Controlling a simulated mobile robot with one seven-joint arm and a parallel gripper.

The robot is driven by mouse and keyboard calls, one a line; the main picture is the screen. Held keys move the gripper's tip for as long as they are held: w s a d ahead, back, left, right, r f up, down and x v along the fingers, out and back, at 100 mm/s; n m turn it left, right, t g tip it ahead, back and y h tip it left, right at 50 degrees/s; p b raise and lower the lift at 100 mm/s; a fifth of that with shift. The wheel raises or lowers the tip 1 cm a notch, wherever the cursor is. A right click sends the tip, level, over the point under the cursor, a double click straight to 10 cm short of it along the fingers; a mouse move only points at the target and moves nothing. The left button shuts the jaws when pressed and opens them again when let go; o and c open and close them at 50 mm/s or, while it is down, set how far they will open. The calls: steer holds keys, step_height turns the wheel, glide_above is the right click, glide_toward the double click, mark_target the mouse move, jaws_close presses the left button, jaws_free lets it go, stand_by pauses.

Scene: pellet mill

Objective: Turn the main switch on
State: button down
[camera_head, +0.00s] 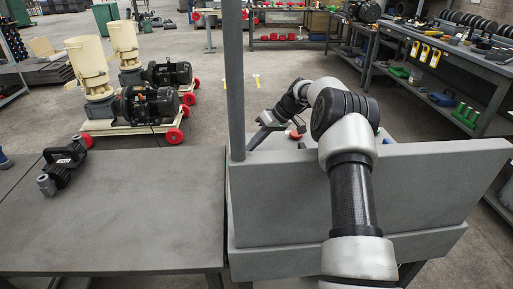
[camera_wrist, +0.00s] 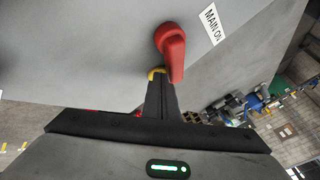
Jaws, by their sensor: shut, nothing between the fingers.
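The main switch shows in the wrist view as a red rotary handle (camera_wrist: 172,50) on a grey panel face. A white label reading "MAIN ON" (camera_wrist: 211,23) is to its right. My gripper (camera_wrist: 158,78) is shut and empty, with its fingertips right beside the lower left side of the handle. I cannot tell whether they touch it. A small yellow curved piece shows at the fingertips. In the head view my gripper (camera_head: 254,142) is partly seen behind the grey console (camera_head: 340,200), which hides the switch handle from sight or shows it only unclearly.
A grey post (camera_head: 234,80) rises at the console's left edge. A grey table (camera_head: 130,220) on the left carries a small black motor unit (camera_head: 66,160). Pellet machines (camera_head: 140,100) stand on the floor behind. A workbench (camera_head: 450,70) with tools is at the right.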

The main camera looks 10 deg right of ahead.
steer(key=shift+s+a+b, duration=0.25)
steer(key=shift+a+b, duration=0.3)
steer(key=shift+a, duration=0.3)
stand_by(1.3)
